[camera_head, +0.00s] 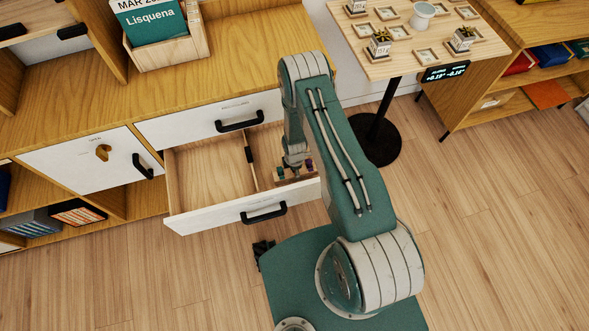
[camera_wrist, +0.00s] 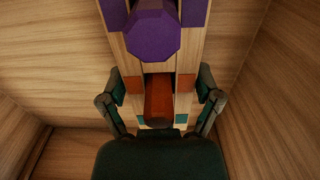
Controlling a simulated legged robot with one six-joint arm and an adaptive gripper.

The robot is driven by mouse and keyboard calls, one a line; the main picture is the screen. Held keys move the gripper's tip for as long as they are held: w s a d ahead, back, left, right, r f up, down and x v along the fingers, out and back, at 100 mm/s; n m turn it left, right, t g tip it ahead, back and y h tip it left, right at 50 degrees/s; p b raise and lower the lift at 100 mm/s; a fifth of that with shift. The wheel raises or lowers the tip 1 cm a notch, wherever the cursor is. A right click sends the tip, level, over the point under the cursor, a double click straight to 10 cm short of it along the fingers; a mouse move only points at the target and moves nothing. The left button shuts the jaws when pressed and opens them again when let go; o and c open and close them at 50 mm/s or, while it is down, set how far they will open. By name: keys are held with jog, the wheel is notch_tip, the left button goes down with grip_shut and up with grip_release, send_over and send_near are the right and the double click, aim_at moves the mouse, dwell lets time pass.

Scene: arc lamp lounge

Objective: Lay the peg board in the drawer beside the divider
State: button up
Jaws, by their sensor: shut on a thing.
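The peg board (camera_wrist: 186,105) is a narrow wooden strip with purple, orange and teal blocks or pegs. In the wrist view it runs between the fingers of my gripper (camera_wrist: 160,108), which is shut on it. In the head view my gripper (camera_head: 294,165) points down into the right part of the open drawer (camera_head: 207,174). Part of the peg board (camera_head: 282,174) shows there, mostly hidden by my arm. The divider (camera_head: 250,160), a thin upright strip with a dark piece on it, stands left of the board. Whether the board touches the drawer floor is unclear.
The drawer's left compartment is empty. Its white front has a black handle (camera_head: 264,213). A closed drawer (camera_head: 209,122) and a door (camera_head: 93,161) are beside it. A small table (camera_head: 381,69) with pots stands at the upper right.

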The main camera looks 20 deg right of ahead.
jog(key=o, duration=1.1)
notch_tip(320, 180, up, 12)
jog(key=shift+r, duration=0.1)
notch_tip(320, 180, up, 32)
jog(key=m+t, duration=0.3)
jog(key=m, duration=0.5)
jog(key=s+r+m+t, duration=0.2)
jog(key=s+r+m, duration=0.8)
jog(key=s+r, duration=0.7)
jog(key=s, duration=0.3)
jog(key=shift+r+t, duration=0.3)
